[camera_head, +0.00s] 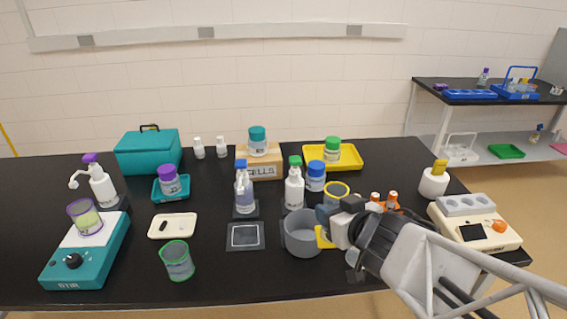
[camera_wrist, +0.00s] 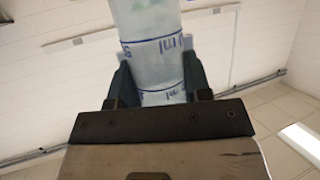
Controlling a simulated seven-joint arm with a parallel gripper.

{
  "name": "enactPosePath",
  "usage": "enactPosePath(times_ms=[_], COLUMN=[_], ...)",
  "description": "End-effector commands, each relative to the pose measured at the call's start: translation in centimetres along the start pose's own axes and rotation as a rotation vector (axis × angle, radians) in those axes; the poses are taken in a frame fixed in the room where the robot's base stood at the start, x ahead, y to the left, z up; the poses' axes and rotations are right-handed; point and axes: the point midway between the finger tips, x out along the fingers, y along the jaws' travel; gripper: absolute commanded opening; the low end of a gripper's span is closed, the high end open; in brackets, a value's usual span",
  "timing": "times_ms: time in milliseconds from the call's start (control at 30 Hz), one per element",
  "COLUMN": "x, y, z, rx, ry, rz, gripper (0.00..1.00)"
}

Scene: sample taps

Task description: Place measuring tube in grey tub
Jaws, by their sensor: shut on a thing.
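The measuring tube (camera_wrist: 150,48) is a clear cylinder with blue ml markings. It stands between the two dark fingers of my gripper (camera_wrist: 153,80), which is shut on it. Both its ends lie outside the wrist view. In the head view my gripper (camera_head: 334,218) is at the right side of the grey tub (camera_head: 301,240), a round open container on the black bench. A yellow foot (camera_head: 324,238), seemingly the tube's, shows below the fingers and overlaps the tub's right wall. I cannot tell its height above the bench.
Behind the tub stand a white bottle with a green cap (camera_head: 294,190) and a blue-capped jar (camera_head: 316,177). Orange-capped bottles (camera_head: 391,201) are beside my arm. A dark square mat (camera_head: 245,236) and a green-rimmed cup (camera_head: 177,262) are to the left. The front bench edge between them is clear.

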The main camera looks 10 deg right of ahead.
Motion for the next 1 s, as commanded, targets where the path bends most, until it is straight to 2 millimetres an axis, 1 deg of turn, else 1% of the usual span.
enactPosePath(times_ms=[200,433,633,1000], x=[-2.1,-3.4,-3.9,-3.9], y=[-1.5,-2.6,-2.9,-3.0], z=[2.2,4.0,4.7,4.7], rx=[-0.009,-0.013,-0.013,-0.013], ry=[0.005,0.006,0.006,0.006], rz=[-0.021,-0.039,-0.044,-0.045], gripper=[0.22,0.22,0.22,0.22])
